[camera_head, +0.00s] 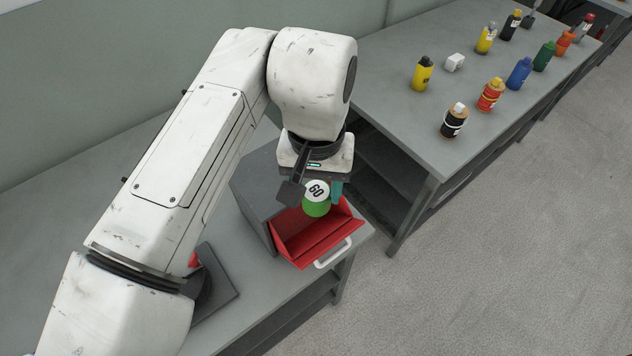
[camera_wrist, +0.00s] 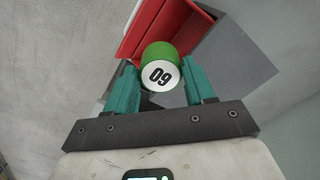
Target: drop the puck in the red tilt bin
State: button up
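The puck (camera_head: 316,205) is a green cylinder with a white face marked 60. My gripper (camera_head: 314,192) points down, its teal fingers on either side of the puck. In the wrist view the puck (camera_wrist: 160,62) sits between the fingertips (camera_wrist: 160,74), which appear to touch its sides. The red tilt bin (camera_head: 312,243) is tipped open from its grey housing (camera_head: 255,205), with a white handle (camera_head: 333,254) on its front. In the head view the puck overlaps the bin's opening; its height above the bin is hard to tell. The red bin also shows in the wrist view (camera_wrist: 150,25).
The bin unit stands near the edge of a grey bench (camera_head: 225,260). A dark flat plate (camera_head: 222,290) lies behind my arm. A second bench (camera_head: 400,130) at upper right holds several bottles and a white block (camera_head: 455,62). Open floor lies to the right.

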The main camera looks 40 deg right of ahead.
jog(key=o, duration=0.5)
notch_tip(320, 180, up, 11)
jog(key=shift+f+b, duration=0.1)
jog(key=shift+b, duration=0.3)
dwell(0.5)
